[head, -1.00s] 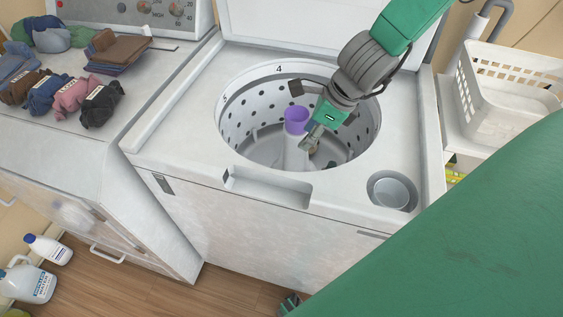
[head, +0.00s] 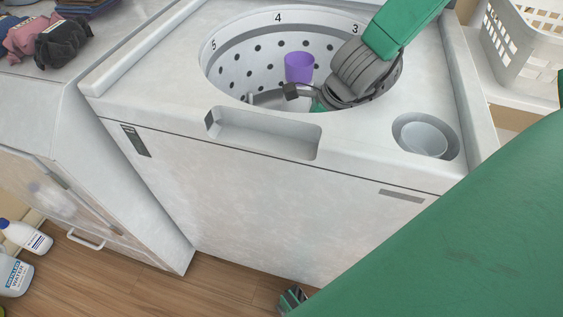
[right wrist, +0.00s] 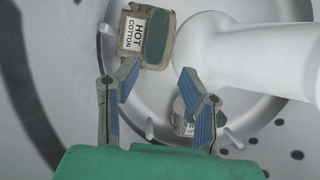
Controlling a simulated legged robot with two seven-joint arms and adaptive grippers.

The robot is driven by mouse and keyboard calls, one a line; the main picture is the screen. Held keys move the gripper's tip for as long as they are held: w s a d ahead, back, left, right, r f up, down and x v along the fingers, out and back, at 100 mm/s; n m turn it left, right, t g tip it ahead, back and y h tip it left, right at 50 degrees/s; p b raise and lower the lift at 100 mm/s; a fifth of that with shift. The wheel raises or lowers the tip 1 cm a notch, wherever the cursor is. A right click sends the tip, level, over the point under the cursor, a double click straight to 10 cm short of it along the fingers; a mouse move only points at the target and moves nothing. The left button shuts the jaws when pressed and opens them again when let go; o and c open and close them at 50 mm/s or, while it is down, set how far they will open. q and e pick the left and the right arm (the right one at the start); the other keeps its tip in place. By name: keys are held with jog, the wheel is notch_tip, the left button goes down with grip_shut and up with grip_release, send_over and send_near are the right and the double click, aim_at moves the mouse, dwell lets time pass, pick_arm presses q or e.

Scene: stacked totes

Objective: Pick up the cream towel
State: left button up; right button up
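My right gripper (right wrist: 158,100) is down in the washer drum (head: 235,68), its two fingers spread apart and empty. In the head view its fingertips are hidden below the front rim. In the right wrist view a tan bundle (right wrist: 133,57) with a dark green patch and a "HOT COTTON" label lies past the left finger. A pale, labelled item (right wrist: 183,118) shows between the fingers, partly hidden by the right finger; it may be the cream towel, but I cannot tell its colour surely.
The drum wall and rim close in around my right arm. A cup-like dispenser (head: 424,138) is set in the washer top. Folded cloths (head: 63,42) lie on the left; a white basket (head: 520,55) stands right.

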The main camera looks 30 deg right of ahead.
jog(key=b+x, duration=0.2)
jog(key=x, duration=0.4)
jog(key=shift+a+f, duration=0.1)
jog(key=shift+f, duration=0.15)
jog(key=b+x, duration=0.3)
jog(key=x, duration=0.2)
jog(key=shift+a, duration=0.25)
grip_shut()
